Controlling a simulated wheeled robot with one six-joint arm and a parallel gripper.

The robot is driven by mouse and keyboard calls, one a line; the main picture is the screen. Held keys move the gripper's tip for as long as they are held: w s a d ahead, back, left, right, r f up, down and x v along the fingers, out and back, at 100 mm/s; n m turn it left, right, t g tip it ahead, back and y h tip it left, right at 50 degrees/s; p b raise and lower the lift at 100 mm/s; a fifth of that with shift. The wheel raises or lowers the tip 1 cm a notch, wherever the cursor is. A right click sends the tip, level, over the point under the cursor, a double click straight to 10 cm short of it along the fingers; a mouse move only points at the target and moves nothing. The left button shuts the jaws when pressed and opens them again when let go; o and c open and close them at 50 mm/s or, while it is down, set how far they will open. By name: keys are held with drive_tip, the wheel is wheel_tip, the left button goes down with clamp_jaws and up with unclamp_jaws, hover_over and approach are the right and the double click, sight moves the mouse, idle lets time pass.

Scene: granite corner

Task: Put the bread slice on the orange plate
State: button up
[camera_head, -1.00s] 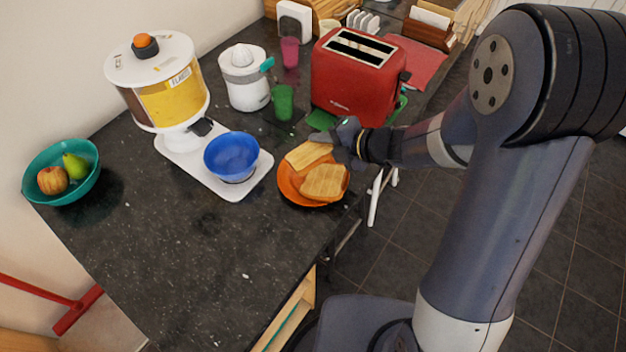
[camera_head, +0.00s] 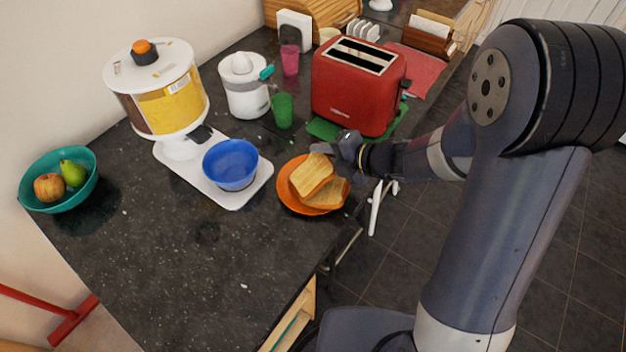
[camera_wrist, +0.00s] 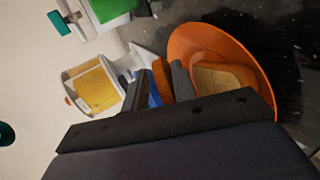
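The orange plate (camera_head: 285,188) lies on the dark counter near its right edge; it also shows in the wrist view (camera_wrist: 183,42). One bread slice (camera_head: 332,196) rests on the plate, partly covered in the head view; the wrist view shows it on the plate too (camera_wrist: 222,77). My gripper (camera_head: 338,152) is at the plate's far right side, shut on another bread slice (camera_head: 311,174). This held slice is tilted over the plate and overlaps the lower slice in the picture. In the wrist view it is edge-on between the fingers (camera_wrist: 162,82). Whether it touches slice or plate is unclear.
A red toaster (camera_head: 358,92) stands close behind my gripper on a green board (camera_head: 322,129). A blue bowl (camera_head: 231,166) sits on the white dispenser base left of the plate. A green cup (camera_head: 282,110) stands farther back. The front counter is clear.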

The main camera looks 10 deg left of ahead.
drive_tip(key=p+v, duration=0.4)
drive_tip(key=v, duration=0.2)
drive_tip(key=shift+d+r, duration=0.15)
drive_tip(key=shift+r, duration=0.15)
drive_tip(key=shift+s+d+r, duration=0.1)
drive_tip(key=shift+s+d, duration=0.15)
drive_tip(key=shift+d, duration=0.2)
drive_tip(key=shift+r, duration=0.1)
wheel_tip(320, 180, up, 7)
drive_tip(key=d+p, duration=0.2)
drive_tip(key=p, duration=0.3)
drive_tip(key=shift+s+d, duration=0.25)
drive_tip(key=shift+s, duration=0.2)
